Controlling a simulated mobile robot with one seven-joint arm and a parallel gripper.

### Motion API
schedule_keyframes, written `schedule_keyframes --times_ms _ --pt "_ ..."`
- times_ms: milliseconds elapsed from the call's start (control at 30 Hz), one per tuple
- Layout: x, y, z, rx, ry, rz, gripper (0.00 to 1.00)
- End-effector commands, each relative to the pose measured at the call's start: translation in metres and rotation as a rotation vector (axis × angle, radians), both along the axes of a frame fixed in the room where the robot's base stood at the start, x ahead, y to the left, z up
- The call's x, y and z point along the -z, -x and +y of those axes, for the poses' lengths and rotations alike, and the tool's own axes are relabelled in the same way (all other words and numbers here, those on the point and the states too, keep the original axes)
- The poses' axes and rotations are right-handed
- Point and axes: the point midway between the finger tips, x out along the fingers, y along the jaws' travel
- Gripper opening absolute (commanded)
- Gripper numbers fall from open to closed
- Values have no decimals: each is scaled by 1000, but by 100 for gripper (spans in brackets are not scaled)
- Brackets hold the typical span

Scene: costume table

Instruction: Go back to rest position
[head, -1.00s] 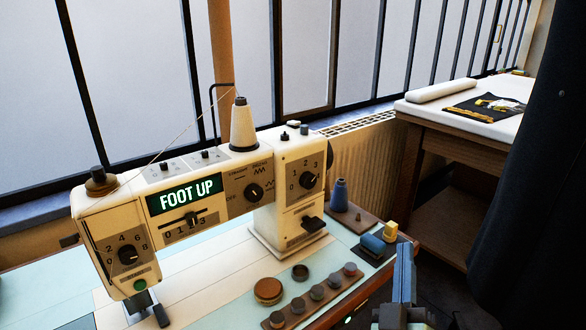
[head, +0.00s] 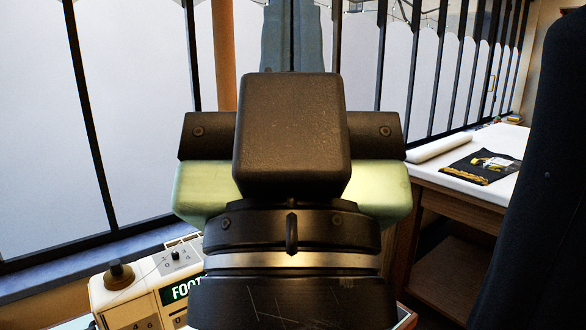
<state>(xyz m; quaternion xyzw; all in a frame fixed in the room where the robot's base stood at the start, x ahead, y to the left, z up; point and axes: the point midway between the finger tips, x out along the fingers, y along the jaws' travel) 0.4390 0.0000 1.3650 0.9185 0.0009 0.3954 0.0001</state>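My gripper (head: 291,28) fills the middle of the head view, raised close to the camera and pointing up. Its two blue-grey fingers stand side by side against the window and look shut, with nothing seen between them. My dark wrist housing and pale green gripper body are below the fingers. They hide most of the cream sewing machine (head: 110,298), whose left top corner and part of its lit display show at the lower left.
Tall barred windows (head: 150,120) run along the back above a blue-grey sill. A white-topped table (head: 500,145) at the right bears a white roll (head: 440,146) and a dark cloth (head: 480,167). A large dark hanging shape (head: 535,190) fills the right edge.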

Motion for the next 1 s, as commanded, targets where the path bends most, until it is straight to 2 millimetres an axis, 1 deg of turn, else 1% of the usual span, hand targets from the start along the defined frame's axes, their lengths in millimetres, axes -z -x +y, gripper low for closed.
schedule_keyframes --times_ms 33,300,433,500,600,700,933,967,1000 --pt "-33 0 0 0 0 0 0" --pt "-114 -1 0 1 1 1 0" --pt "-144 -1 0 1 1 1 0" --pt "-155 -1 0 1 1 1 0" --pt "-164 -1 0 1 1 1 0" --pt "-167 -1 0 1 1 1 0" --pt "-165 -1 0 1 1 1 0" --pt "-165 -1 0 1 1 1 2" --pt "-165 -1 0 1 1 1 9"
